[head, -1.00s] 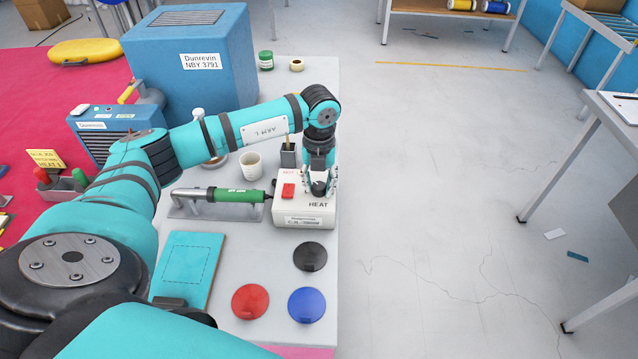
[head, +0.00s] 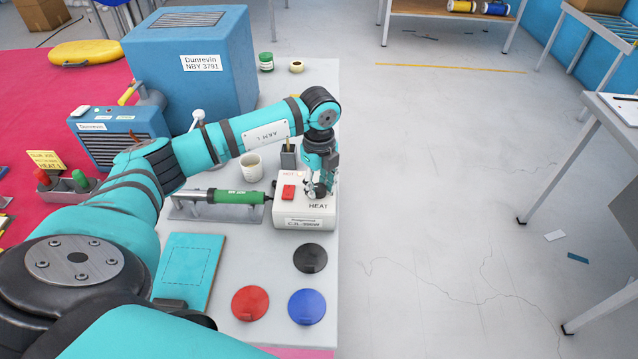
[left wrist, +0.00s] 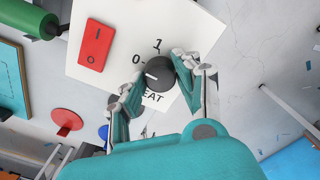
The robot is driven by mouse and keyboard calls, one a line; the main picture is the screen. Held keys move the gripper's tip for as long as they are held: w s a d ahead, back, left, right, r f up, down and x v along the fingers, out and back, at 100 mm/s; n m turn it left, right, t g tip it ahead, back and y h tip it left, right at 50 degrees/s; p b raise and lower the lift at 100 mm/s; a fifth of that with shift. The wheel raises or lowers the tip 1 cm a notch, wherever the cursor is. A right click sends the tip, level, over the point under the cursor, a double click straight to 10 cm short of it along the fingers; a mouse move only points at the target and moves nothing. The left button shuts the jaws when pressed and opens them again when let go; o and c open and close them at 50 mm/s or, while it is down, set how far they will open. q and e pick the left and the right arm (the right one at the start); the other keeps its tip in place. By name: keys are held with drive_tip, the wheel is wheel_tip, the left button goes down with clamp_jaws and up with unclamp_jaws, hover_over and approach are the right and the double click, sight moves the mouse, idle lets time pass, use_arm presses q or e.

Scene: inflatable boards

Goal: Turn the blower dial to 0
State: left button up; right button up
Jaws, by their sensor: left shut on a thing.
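The white control box (head: 305,213) stands near the table's right edge, with HEAT printed on top. Its round black dial (left wrist: 160,75) shows in the left wrist view between the fingers. The dial's white mark points left in that view, nearer the printed 0 than the 1. A red rocker switch (left wrist: 95,44) sits on the box beside the dial. My right gripper is in neither view.
A green-handled hot-air tool (head: 238,197) lies in a stand left of the box. Black (head: 310,258), red (head: 250,303) and blue (head: 307,306) discs are in front. Open floor is to the right.

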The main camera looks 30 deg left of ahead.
sight(319, 187)
use_arm(q)
drive_tip(key=shift+w+r+n, duration=0.1)
drive_tip(key=shift+n, duration=0.2)
drive_tip(key=o, duration=1.1)
drive_tip(key=shift+o, duration=0.2)
wheel_tip(319, 187, up, 12)
idle(0.4)
